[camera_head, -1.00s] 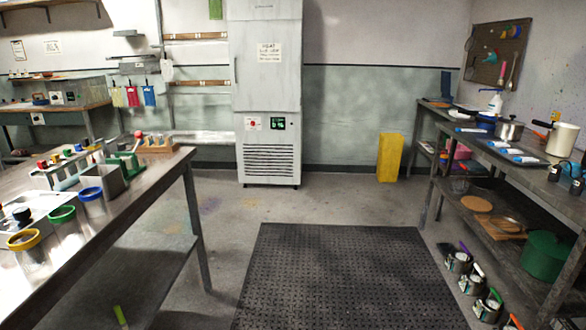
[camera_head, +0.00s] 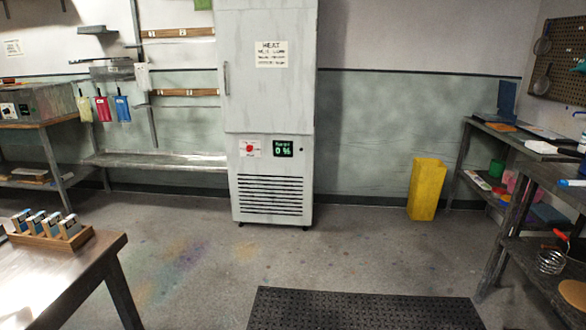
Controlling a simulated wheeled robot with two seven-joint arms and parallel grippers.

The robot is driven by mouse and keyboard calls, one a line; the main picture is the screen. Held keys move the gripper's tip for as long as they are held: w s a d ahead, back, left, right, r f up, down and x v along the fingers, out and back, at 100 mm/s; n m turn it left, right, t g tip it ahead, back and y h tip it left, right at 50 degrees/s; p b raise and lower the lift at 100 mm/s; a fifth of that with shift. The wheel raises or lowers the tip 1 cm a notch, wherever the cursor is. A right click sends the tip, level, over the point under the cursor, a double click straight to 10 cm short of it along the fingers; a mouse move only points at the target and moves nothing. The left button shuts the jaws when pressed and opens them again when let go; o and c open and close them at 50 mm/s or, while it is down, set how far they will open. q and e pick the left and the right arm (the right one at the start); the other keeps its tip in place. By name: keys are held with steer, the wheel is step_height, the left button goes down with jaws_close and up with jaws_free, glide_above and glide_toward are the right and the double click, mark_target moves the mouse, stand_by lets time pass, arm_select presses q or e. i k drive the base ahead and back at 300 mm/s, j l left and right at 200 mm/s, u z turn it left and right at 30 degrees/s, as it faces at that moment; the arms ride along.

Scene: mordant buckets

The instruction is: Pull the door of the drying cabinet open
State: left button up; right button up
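The drying cabinet (camera_head: 268,100) stands upright against the back wall, a tall pale grey unit. Its door (camera_head: 265,85) fills the upper part and looks shut, with a paper sign on it. A slim vertical handle (camera_head: 227,78) is at the door's left edge. Below the door are a red button (camera_head: 250,148), a small green-lit display (camera_head: 283,149) and a dark slotted vent. The cabinet's top is cut off by the frame. Neither of my grippers is in view.
A metal table (camera_head: 70,275) with a wooden rack stands at the lower left. A black mat (camera_head: 360,308) lies on the floor in front. A yellow bin (camera_head: 426,189) stands right of the cabinet. Shelving (camera_head: 505,140) lines the right side. The floor (camera_head: 270,255) before the cabinet is clear.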

mark_target(266, 57)
steer(key=i+u, duration=0.15)
steer(key=i, duration=0.4)
steer(key=i+u, duration=0.1)
steer(key=i, duration=0.5)
steer(key=i+l+u, duration=0.15)
steer(key=i, duration=0.4)
steer(key=i+l+u, duration=0.15)
steer(key=i, duration=0.4)
steer(key=i+l+u, duration=0.15)
steer(key=i, duration=0.4)
